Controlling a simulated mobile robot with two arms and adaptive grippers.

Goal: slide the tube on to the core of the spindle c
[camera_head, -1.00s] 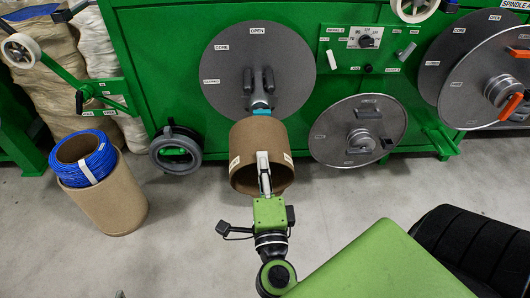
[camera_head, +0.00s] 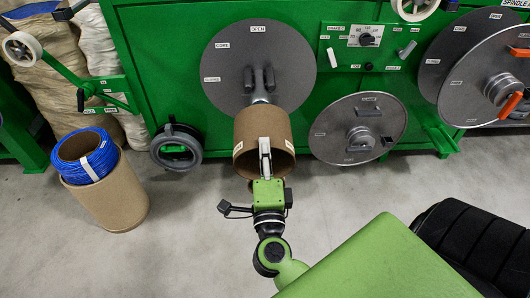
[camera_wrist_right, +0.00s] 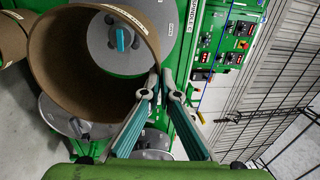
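The brown cardboard tube (camera_head: 246,132) is in my right gripper (camera_head: 264,143), level in front of the left grey disc (camera_head: 225,60). The gripper holds the tube by its near rim, with one finger inside the opening. In the wrist view the fingertips (camera_wrist_right: 160,78) close on the rim of the tube (camera_wrist_right: 45,85). Through the tube there, the core's teal end (camera_wrist_right: 122,40) shows off-centre, towards the upper right, against the disc. In the head view a short piece of the metal core (camera_head: 260,97) shows between disc and tube; its end is hidden by the tube. My left gripper is not seen.
A black-and-grey ring (camera_head: 176,148) leans by the green machine (camera_head: 165,30). Another disc (camera_head: 335,130) stands right of the held tube.

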